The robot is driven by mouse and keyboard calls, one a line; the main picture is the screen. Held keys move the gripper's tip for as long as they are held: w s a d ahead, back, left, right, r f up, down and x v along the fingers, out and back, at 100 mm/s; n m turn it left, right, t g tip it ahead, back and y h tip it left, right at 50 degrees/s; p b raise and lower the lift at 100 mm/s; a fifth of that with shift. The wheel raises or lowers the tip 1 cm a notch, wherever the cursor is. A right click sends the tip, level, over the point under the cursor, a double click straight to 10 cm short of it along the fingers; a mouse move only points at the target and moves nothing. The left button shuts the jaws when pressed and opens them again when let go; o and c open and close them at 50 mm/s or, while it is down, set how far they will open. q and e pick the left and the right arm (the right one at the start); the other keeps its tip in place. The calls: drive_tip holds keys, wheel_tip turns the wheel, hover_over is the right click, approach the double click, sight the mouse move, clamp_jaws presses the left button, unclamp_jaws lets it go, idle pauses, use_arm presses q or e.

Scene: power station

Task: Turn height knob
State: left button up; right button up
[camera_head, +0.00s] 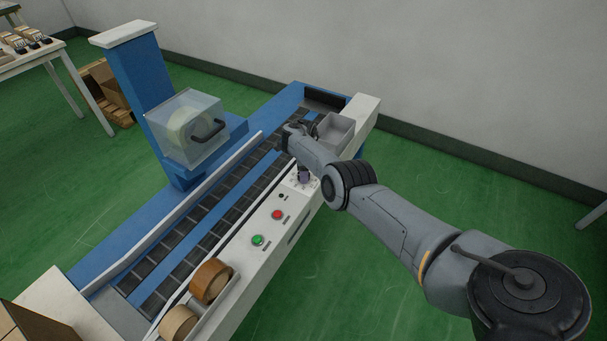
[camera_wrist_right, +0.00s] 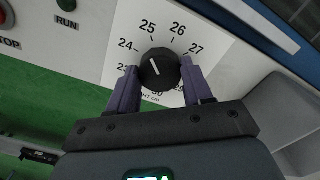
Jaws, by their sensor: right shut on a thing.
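The height knob (camera_wrist_right: 159,69) is round and black with a white pointer line, on a white dial plate (camera_wrist_right: 203,28) in the right wrist view. Numbers from about 23 up to about 30 ring it; the pointer leans up and left, roughly toward 25. My right gripper (camera_wrist_right: 160,77) is shut on the knob, with one purple finger on each side. In the head view my right gripper (camera_head: 304,177) is at the dial plate on the machine's side panel, and it hides the knob there. My left gripper is not in view.
The blue and white conveyor machine (camera_head: 235,300) has a red button (camera_head: 277,215) and a green button (camera_head: 258,240) beside the dial. Brown tape rolls (camera_head: 210,280) sit at its near end. A grey open bin (camera_head: 336,133) stands beyond my right gripper.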

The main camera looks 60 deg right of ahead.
drive_tip(key=shift+f+m, duration=0.1)
drive_tip(key=shift+m, duration=0.5)
drive_tip(key=o, duration=1)
drive_tip(key=shift+o, duration=0.2)
drive_tip(key=shift+r, duration=0.4)
wheel_tip(320, 180, up, 10)
drive_tip(key=p, duration=0.6)
